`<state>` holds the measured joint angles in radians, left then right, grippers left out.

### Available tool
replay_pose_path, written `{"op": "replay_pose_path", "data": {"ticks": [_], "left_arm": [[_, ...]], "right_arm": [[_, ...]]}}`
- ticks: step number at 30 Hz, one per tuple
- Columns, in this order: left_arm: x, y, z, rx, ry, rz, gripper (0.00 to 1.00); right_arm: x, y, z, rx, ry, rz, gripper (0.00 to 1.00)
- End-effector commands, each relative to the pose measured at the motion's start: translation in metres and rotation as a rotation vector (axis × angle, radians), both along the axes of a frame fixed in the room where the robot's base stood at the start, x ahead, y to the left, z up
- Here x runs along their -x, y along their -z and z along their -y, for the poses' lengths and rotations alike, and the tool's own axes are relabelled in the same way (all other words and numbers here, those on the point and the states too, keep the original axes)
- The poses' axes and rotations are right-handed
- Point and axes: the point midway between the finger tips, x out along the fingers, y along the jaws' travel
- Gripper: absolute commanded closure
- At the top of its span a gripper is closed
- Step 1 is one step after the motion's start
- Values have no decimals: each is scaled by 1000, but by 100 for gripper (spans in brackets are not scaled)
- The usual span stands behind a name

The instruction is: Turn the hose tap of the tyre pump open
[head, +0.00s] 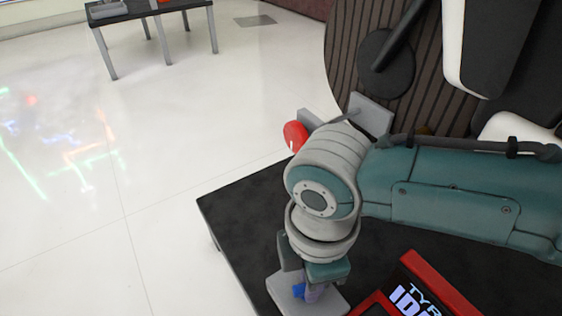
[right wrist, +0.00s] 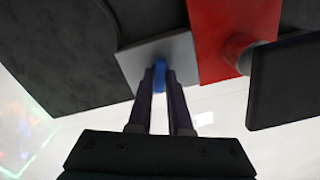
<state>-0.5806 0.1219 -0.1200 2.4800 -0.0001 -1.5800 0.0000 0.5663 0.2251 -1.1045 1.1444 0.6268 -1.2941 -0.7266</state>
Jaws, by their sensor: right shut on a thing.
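A small blue handle (head: 298,290), which looks like the hose tap, stands at a grey plate (head: 332,301) on the dark table. It also shows in the right wrist view (right wrist: 159,82), between my two fingers and in front of the grey plate. My right gripper (head: 308,291) is shut on this blue handle; its fingers also show in the right wrist view (right wrist: 160,76). The fingers hide part of the handle, so I cannot tell its turn angle. The red pump casing (head: 440,284) with a lettered dark face is to the right of the gripper. My left gripper is not in view.
The dark table (head: 235,212) carries the rig. A red round knob (head: 295,136) on a grey mount stands behind my right arm. A large ribbed brown panel (head: 350,62) rises behind. Another table (head: 150,14) is far off at top left. The floor at left is clear.

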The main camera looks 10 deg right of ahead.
Motion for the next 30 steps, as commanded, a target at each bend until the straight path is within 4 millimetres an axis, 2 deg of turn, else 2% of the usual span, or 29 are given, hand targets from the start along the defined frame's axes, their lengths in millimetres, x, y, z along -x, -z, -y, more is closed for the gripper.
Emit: {"op": "replay_pose_path", "data": {"ticks": [1,9,30], "left_arm": [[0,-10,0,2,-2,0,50],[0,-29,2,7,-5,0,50],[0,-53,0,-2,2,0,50]], "right_arm": [[2,-5,-1,-1,47,-4,100],[1,-3,-1,-1,303,-3,100],[0,-1,-1,-1,947,-1,100]]}}
